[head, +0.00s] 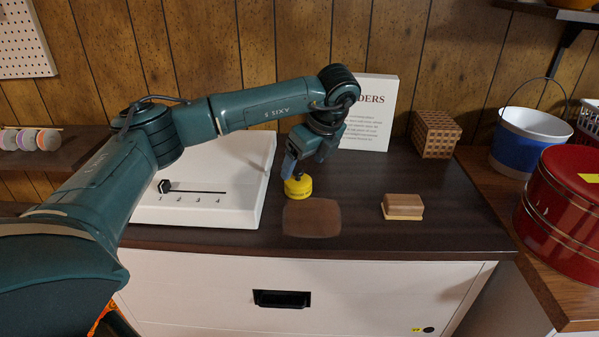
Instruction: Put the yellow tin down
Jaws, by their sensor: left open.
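The small round yellow tin (298,188) is on the dark cabinet top, just behind a brown rounded patch (312,218). My left gripper (297,172) points down directly above the tin, with its jaws open. Its fingers are close to the top of the tin; I cannot tell whether they touch it. The gripper hides part of the tin's upper side. My right gripper is not in view.
A white slanted panel with a slider (150,212) stands left. A wooden block (403,206) lies right. A white sign (372,110) and woven box (435,134) stand behind. A blue bucket (520,150) and red tin (565,205) are far right. Space right of the yellow tin is clear.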

